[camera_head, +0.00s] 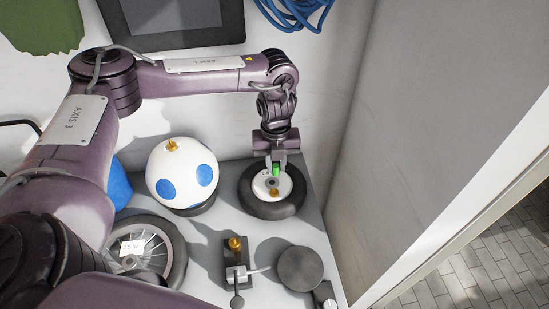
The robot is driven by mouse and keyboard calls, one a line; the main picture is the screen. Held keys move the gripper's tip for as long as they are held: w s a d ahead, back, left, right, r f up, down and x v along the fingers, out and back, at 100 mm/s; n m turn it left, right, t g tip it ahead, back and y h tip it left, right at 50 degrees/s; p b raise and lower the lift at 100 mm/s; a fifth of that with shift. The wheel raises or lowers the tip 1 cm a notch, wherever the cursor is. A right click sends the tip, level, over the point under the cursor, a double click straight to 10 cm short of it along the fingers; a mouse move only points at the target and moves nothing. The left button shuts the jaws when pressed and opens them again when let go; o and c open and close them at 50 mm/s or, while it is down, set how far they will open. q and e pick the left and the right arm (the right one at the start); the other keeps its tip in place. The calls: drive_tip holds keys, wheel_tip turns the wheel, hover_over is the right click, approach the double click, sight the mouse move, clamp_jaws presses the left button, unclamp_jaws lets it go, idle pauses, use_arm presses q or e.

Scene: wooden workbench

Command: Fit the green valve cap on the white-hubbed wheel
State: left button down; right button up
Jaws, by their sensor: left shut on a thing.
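The white-hubbed wheel (272,206) lies flat at the back right of the bench, a dark tyre around a white hub (287,186). A brass-coloured fitting (274,192) stands on the front part of the hub. My left gripper (276,168) points down over the back part of the hub and is shut on the green valve cap (276,170). I cannot tell whether the cap touches the hub or is held above it. My right gripper is not in view.
A white ball with blue spots (180,172) stands left of the wheel. A spoked wheel (146,247) lies at the front left. A small clamp with a brass knob (235,244) and a grey disc (300,268) are in front. A wall closes off the right side.

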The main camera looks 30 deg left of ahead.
sight(274, 175)
use_arm(q)
drive_tip(key=shift+a+f+m, duration=0.25)
drive_tip(key=shift+f+m, duration=0.05)
drive_tip(key=shift+m, duration=0.6)
wheel_tip(274, 175, down, 5)
drive_tip(key=b, duration=0.4)
drive_tip(key=shift+f+b, duration=0.15)
drive_tip(key=shift+b, duration=0.15)
drive_tip(key=shift+f, duration=0.4)
drive_tip(key=shift+p, duration=0.3)
idle(0.5)
drive_tip(key=shift+f+b, duration=0.55)
drive_tip(key=shift+f, duration=0.7)
idle(1.1)
